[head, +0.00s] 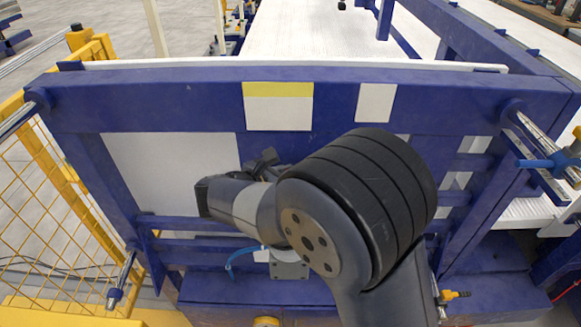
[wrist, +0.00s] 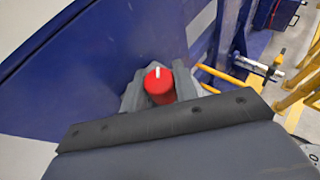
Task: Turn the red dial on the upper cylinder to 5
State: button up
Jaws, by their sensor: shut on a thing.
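The red dial (wrist: 160,86) is in the middle of the wrist view, with a short white mark at its top end. My gripper (wrist: 157,92) is shut on it, with one grey finger on its left and one on its right. No numbers show around the dial, so its setting cannot be read. In the head view my gripper (head: 263,163) is partly hidden behind my arm, close to the blue frame. The dial and the upper cylinder cannot be made out there.
A large blue steel frame (head: 180,115) stands right in front of my arm, with a white and yellow label (head: 278,106) on it. Yellow mesh fencing (head: 45,190) is at the left. A blue-handled valve (head: 545,161) is at the right.

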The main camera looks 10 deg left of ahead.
jog(key=m+g+h+p, duration=0.1)
jog(key=m, duration=0.1)
jog(key=m+g+h+p, duration=0.1)
jog(key=h, duration=0.1)
jog(key=m+g+h+p, duration=0.1)
jog(key=m+g, duration=0.1)
jog(key=shift+w+r+m+h+p, duration=0.15)
jog(key=shift+r+m+h+p, duration=0.15)
jog(key=shift+h+p, duration=0.1)
jog(key=shift+f+m+g+h, duration=0.2)
jog(key=shift+m+g+h, duration=0.7)
jog(key=shift+m+g, duration=0.8)
jog(key=shift+g, duration=0.3)
jog(key=o, duration=1)
